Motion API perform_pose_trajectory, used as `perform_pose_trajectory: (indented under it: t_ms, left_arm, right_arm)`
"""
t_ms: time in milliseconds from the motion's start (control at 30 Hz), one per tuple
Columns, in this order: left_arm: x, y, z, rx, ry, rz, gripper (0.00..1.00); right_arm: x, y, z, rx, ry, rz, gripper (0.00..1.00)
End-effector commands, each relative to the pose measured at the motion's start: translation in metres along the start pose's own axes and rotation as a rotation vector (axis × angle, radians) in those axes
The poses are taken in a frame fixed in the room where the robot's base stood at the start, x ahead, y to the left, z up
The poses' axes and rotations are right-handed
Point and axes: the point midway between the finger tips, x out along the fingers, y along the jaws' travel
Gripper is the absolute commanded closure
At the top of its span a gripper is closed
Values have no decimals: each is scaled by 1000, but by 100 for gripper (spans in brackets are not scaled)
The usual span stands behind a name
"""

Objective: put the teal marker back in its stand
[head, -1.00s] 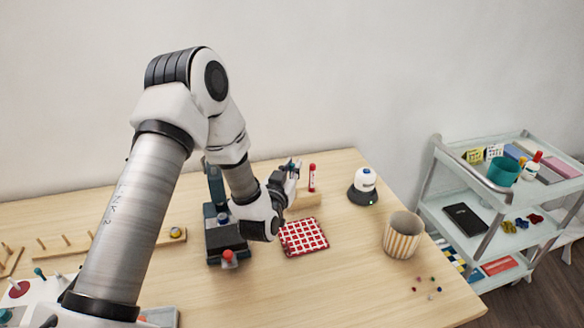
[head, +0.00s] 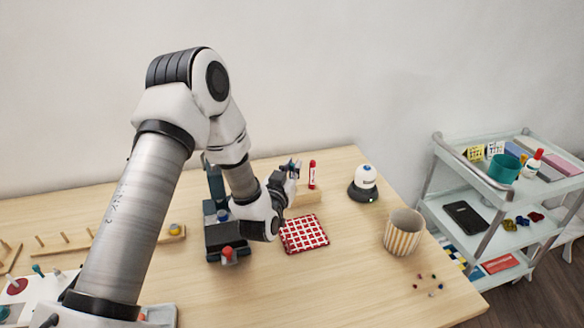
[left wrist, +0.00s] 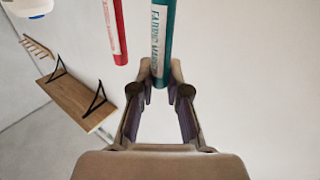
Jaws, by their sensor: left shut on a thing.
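My left gripper (head: 291,174) is shut on the teal marker (left wrist: 163,45), whose body runs up from between the fingertips in the left wrist view. In the head view only a small dark teal tip of it shows above the fingers. The wooden stand (head: 308,197) is on the table just right of the gripper, with the red marker (head: 312,175) upright in it. The gripper hides the stand's left part, so I cannot tell whether the teal marker is in a hole. The red marker (left wrist: 116,30) appears left of the teal one in the wrist view.
A red checked cloth (head: 304,234) lies in front of the stand. A white and dark jar (head: 365,183) and a striped cup (head: 403,233) stand to the right. A dark machine (head: 226,240) is left of the cloth. A shelf cart (head: 440,150) stands beyond the table.

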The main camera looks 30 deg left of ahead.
Motion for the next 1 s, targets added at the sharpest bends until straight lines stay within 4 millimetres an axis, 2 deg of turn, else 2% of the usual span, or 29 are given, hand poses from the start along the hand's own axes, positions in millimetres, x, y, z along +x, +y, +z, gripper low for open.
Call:
perform_pose_trajectory:
  t_ms: [33,100,467,567,900,1000]
  left_arm:
    - [0,0,0,0,0,0,78]
    - [0,0,0,0,0,0,56]
    - [-4,0,0,0,-1,0,56]
    - [-19,0,1,0,-3,0,56]
    - [-101,0,2,0,-5,1,56]
    - [-115,0,1,0,-3,1,56]
  right_arm:
    - [0,0,0,0,0,0,100]
    - [0,0,0,0,0,0,100]
    - [0,0,0,0,0,0,100]
    - [0,0,0,0,0,0,100]
    - [0,0,0,0,0,0,100]
    - [0,0,0,0,0,0,100]
